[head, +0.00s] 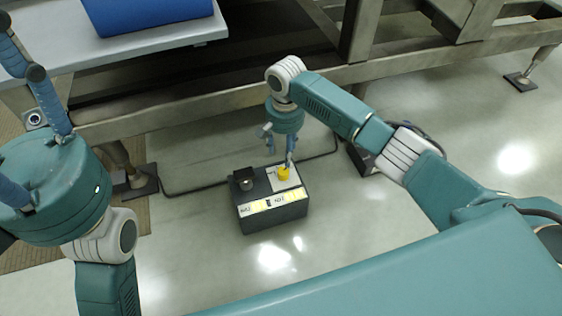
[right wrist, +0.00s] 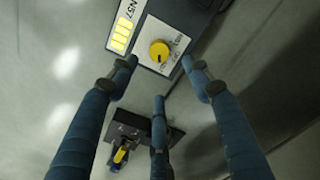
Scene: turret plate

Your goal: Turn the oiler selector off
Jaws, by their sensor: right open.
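The oiler is a dark box (head: 272,218) on the floor with a label strip with yellow blocks on its front. Its yellow round selector knob (head: 283,173) sits on a white plate on top, at the right. In the right wrist view the knob (right wrist: 159,51) shows a small dark mark; the plate's lettering is too small to read surely. My right gripper (head: 280,150) is open and empty just above the knob, its blue fingers spread around the knob's side of the box. My left gripper (head: 30,130) is large at the left edge, away from the box, its fingertips partly cut off.

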